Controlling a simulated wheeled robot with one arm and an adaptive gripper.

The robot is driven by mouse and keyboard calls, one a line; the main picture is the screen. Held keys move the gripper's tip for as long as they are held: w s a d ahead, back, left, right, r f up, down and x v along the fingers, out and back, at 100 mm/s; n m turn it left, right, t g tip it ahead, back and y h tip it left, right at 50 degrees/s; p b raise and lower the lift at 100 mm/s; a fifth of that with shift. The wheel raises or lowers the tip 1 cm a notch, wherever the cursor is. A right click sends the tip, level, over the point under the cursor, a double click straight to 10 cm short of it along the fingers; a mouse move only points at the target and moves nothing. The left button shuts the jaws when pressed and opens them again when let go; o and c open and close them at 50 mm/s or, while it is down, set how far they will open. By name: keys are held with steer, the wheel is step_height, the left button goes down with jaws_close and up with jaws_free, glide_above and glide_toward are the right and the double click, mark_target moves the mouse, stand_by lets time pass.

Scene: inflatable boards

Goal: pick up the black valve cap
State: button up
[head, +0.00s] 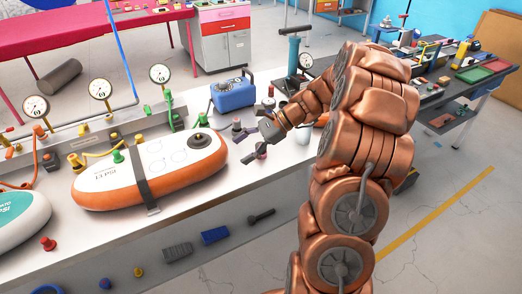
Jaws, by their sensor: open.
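My gripper (244,145) is at the end of my copper-coloured arm, over the white bench top to the right of the orange-and-white inflatable board. Its dark fingers point left and are apart, with nothing visible between them. Another black round piece (200,139) sits on top of the right end of the orange-and-white board (150,172), left of the gripper.
Pressure gauges (100,88) line the rear left. A red cap (48,243) lies near the bench front. Bare bench top shows between board and gripper.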

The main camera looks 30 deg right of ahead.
steer(key=w+d+f+m+t, duration=0.1)
steer(key=d+f+m, duration=0.1)
steer(key=d, duration=0.3)
steer(key=d+f+m+t, duration=0.2)
steer(key=d, duration=0.3)
steer(key=w+d+f+m+t+b, duration=0.1)
steer(key=d+f+m+t, duration=0.1)
steer(key=d, duration=0.3)
steer(key=shift+w+d+f+m+h, duration=0.15)
steer(key=shift+w+m+h, duration=0.15)
steer(key=shift+w+m, duration=0.1)
steer(key=shift+p+x, duration=1.05)
steer(key=shift+x, duration=2.75)
steer(key=shift+d+f, duration=0.1)
steer(key=shift+f, duration=0.05)
steer(key=c, duration=1.2)
